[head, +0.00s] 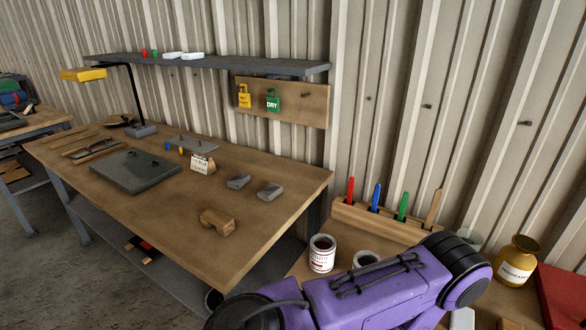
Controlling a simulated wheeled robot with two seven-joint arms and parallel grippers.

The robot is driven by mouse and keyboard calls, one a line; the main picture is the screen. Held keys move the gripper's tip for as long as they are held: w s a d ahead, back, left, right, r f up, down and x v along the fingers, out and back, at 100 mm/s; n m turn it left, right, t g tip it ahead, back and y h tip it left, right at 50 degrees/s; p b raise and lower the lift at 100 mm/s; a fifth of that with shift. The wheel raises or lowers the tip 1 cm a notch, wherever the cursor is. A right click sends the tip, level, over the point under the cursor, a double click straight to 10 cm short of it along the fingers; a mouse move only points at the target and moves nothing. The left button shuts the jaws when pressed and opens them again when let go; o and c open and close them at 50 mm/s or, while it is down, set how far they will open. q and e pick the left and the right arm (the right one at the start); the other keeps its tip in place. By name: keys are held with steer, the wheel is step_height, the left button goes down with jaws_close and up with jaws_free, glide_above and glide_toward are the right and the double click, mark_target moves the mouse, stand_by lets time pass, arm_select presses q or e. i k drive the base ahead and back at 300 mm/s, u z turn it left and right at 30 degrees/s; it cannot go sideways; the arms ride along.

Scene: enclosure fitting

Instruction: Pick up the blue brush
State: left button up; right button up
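A blue-handled item, which looks like the blue brush (376,195), stands upright in a wooden rack (385,222) on the right-hand bench by the wall. It is between a red handle (350,190) and a green handle (403,205). Only its upper part shows; its lower end is hidden in the rack. A purple arm of mine crosses the bottom right foreground, in front of the rack and cans. Neither gripper is in view.
A plain wooden handle (433,208) is also in the rack. A labelled can (322,253) stands before the rack, with a yellow jar (516,260) to the right. The left workbench (150,215) holds a dark plate (135,170) and blocks. A shelf (215,63) is above it.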

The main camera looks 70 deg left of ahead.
mark_target(375, 196)
steer(key=u, duration=2.35)
